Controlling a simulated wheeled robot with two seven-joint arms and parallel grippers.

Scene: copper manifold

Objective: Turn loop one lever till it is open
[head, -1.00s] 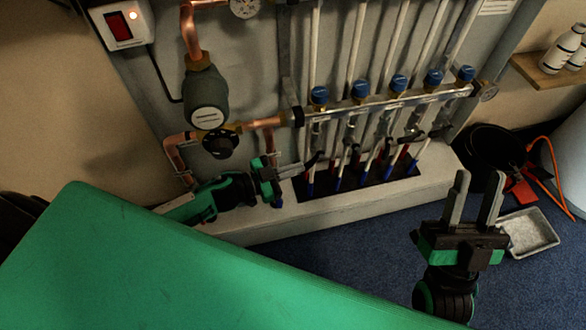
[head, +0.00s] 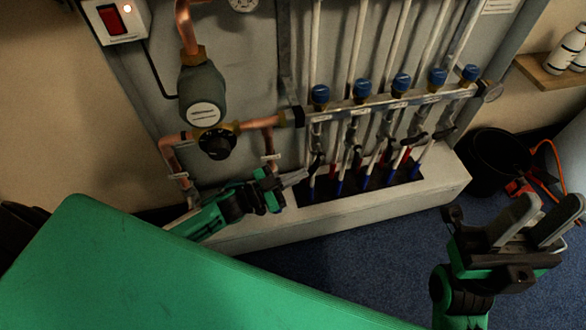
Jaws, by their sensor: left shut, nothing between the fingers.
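The copper manifold's rail (head: 390,105) carries several loops, each with a blue cap above. Loop one looks like the leftmost one, under the leftmost blue cap (head: 320,94). Its dark lever (head: 317,160) shows low on that loop, small and partly merged with the fingers in front. My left gripper (head: 302,175) is shut and empty, with its fingertips pointing right, close to this lever. I cannot tell whether they touch it. My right gripper (head: 548,208) is open and empty over the floor at the lower right, away from the manifold.
A copper pipe with a grey pump (head: 204,97) and a black knob (head: 217,143) stands left of the loops. A pale ledge (head: 400,205) runs below. A black bucket (head: 498,160) is on the blue floor at right. A shelf (head: 553,72) holds bottles.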

